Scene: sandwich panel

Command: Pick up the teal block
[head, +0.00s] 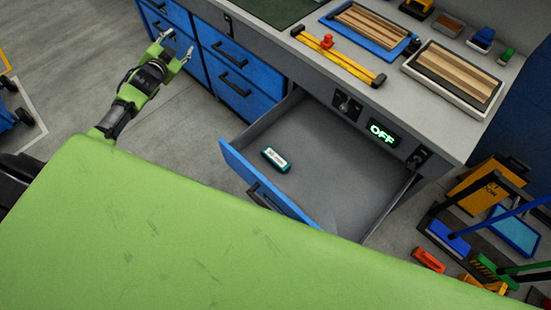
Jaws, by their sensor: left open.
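The teal block (275,159) has a pale label on top and lies in the open drawer (330,190), near its left front corner. My left gripper (178,48) is at the upper left, with its fingers apart and nothing between them. It is outside the drawer, up and to the left of the block, in front of the blue cabinet drawers. My right gripper does not show.
The grey counter (400,100) behind carries wooden slatted trays (455,75) and a yellow rail (335,57). An "OFF" display (382,132) is on its front. A yellow box (490,180) and tools stand at right. My green body fills the foreground.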

